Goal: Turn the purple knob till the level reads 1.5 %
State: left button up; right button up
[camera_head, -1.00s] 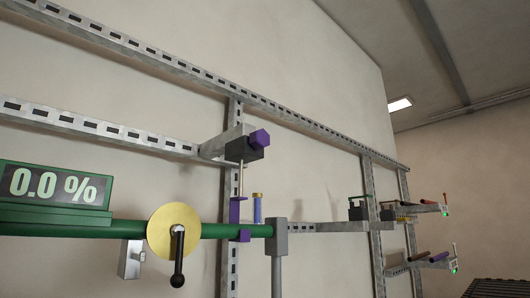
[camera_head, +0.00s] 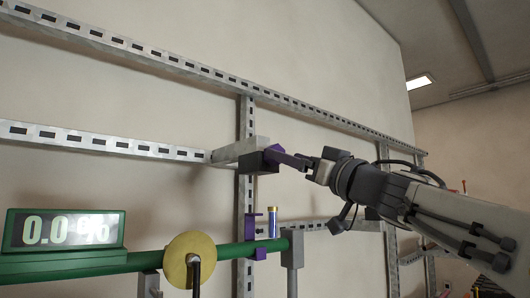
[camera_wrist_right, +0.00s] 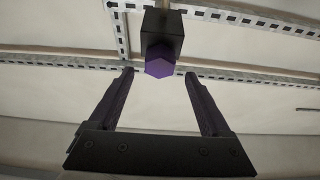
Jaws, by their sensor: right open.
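The purple knob (camera_head: 271,155) sits on a dark block on a grey bracket; it also shows in the right wrist view (camera_wrist_right: 159,67) as a purple hexagon under the black block. My right gripper (camera_head: 288,158) reaches in from the right and its fingers are at the knob in the head view. In the right wrist view the gripper (camera_wrist_right: 158,80) is open, with the knob centred between and just beyond its fingertips, apart from both. The level display (camera_head: 65,231) reads 0.0 %, partly washed out by glare, above the tilted green pipe (camera_head: 150,261). My left gripper is not in view.
A yellow disc (camera_head: 183,260) with a black handle is on the green pipe. A blue vial (camera_head: 272,223) and a purple clamp (camera_head: 261,253) stand below the knob. Slotted metal rails (camera_head: 110,142) run along the wall. Open air lies in front of the wall.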

aim_at(272, 162)
jog(key=shift+p+x, duration=0.5)
jog(key=shift+x, duration=1.25)
